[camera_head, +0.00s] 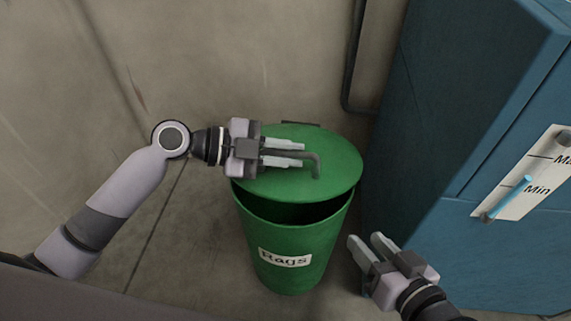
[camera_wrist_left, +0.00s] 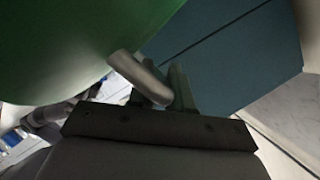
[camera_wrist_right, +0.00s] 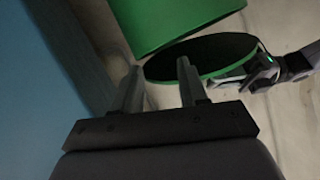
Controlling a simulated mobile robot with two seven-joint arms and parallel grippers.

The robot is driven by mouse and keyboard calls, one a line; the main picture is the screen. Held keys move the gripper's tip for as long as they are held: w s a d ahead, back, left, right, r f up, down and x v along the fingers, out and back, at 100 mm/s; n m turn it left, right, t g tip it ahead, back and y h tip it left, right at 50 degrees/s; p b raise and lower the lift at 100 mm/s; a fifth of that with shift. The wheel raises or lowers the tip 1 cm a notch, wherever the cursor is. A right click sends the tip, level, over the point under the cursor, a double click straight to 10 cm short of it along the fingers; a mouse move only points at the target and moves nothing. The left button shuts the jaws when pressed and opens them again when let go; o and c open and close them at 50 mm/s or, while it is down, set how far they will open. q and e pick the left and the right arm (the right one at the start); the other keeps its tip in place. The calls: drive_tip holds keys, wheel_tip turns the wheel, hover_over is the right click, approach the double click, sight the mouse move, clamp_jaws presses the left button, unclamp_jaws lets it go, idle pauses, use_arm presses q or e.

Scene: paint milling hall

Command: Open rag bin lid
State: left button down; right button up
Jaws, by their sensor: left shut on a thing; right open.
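The green rag bin (camera_head: 290,270) stands on the floor with a "Rags" label (camera_head: 285,259) on its front. Its round green lid (camera_head: 335,160) is tilted up at the front, leaving a dark gap above the rim. My left gripper (camera_head: 302,154) is shut on the lid's grey bent handle (camera_head: 316,166); the handle also shows in the left wrist view (camera_wrist_left: 138,76). The right wrist view shows the bin body (camera_wrist_right: 180,20) and its dark opening. My right gripper (camera_head: 366,242) is open and empty, to the right of the bin's front.
A blue cabinet (camera_head: 430,150) with a Min/Max gauge plate (camera_head: 535,170) stands close on the right. A wall (camera_head: 240,60) is behind the bin, with a dark pipe (camera_head: 350,60) on it. Floor to the left of the bin is clear.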

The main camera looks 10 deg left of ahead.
use_arm(q)
drive_tip(key=w+r+n+g+p, duration=0.1)
drive_tip(key=w+r+n+p, duration=0.1)
drive_tip(key=w+r, duration=0.3)
drive_tip(key=shift+w+r+n+g+y, duration=0.15)
drive_tip(key=shift+r+n+g+y, duration=0.2)
drive_tip(key=shift+r, duration=0.4)
use_arm(e)
drive_tip(key=shift+s+d+r+n+h, duration=0.2)
drive_tip(key=shift+d+h, duration=0.2)
drive_tip(key=shift+d, duration=0.2)
drive_tip(key=shift+s+d+r+n+h, duration=0.1)
drive_tip(key=shift+s+d+r+h, duration=0.1)
drive_tip(key=shift+d+h, duration=0.3)
drive_tip(key=shift+d, duration=0.1)
use_arm(q)
drive_tip(key=c, duration=1.4)
unclamp_jaws()
drive_tip(key=p+v, duration=0.1)
drive_tip(key=v, duration=0.6)
drive_tip(key=shift+a, duration=0.15)
use_arm(e)
drive_tip(key=shift+s+d+r, duration=0.1)
drive_tip(key=shift+d, duration=0.35)
